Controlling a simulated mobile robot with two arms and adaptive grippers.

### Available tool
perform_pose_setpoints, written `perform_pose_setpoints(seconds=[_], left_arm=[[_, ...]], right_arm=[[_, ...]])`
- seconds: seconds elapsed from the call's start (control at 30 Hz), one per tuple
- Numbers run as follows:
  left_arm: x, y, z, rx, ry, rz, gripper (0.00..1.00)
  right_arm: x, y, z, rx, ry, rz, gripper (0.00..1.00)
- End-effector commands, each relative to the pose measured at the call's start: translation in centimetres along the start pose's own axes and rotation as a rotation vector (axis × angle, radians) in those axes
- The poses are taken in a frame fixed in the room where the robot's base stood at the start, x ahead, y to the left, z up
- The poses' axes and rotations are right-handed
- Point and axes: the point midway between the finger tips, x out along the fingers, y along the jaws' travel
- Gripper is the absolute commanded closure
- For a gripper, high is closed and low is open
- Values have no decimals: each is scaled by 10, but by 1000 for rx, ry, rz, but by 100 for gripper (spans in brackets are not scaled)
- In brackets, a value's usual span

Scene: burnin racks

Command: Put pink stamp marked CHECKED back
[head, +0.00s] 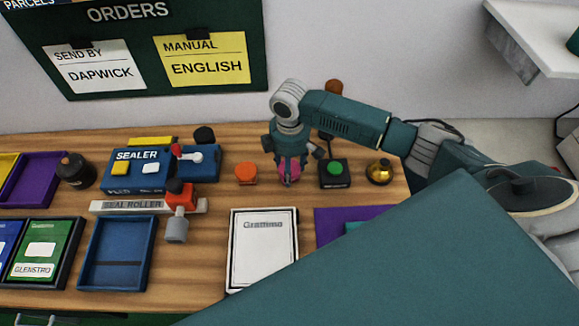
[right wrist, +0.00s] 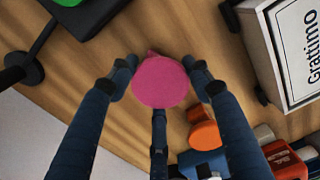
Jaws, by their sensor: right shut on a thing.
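The pink stamp (head: 289,173) is at the back of the wooden table in the head view, partly hidden by the fingers. It shows as a round pink top in the right wrist view (right wrist: 160,82). No CHECKED marking can be read on it. My right gripper (head: 286,160) points down and is shut on the pink stamp, with fingers around it in the right wrist view (right wrist: 162,84). I cannot tell whether the stamp touches the table. An orange stamp-like piece (head: 246,174) stands just left of it. My left gripper is not in view.
A box with a green button (head: 336,170) and a brass bell (head: 379,173) stand right of the stamp. A white framed Grammo sheet (head: 262,262) lies in front. The blue sealer (head: 137,184), a seal roller (head: 176,230) and a blue tray (head: 115,281) are left.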

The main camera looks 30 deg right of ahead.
Motion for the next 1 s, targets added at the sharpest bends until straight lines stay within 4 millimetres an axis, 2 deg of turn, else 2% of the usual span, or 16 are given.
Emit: perform_pose_setpoints(seconds=[0.37, 0.4, 0.5, 0.83, 1.0], left_arm=[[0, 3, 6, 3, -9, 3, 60], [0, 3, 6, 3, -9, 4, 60], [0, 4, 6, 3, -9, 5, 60], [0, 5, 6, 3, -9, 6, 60], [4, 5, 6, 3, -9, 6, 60]], right_arm=[[4, 0, -1, 0, 1, 0, 67], [4, 0, -1, 0, 2, 0, 47], [4, 0, -1, 0, 2, 0, 32], [1, 1, 0, 0, 1, 1, 32], [-21, 2, -2, -1, 5, 4, 32]])
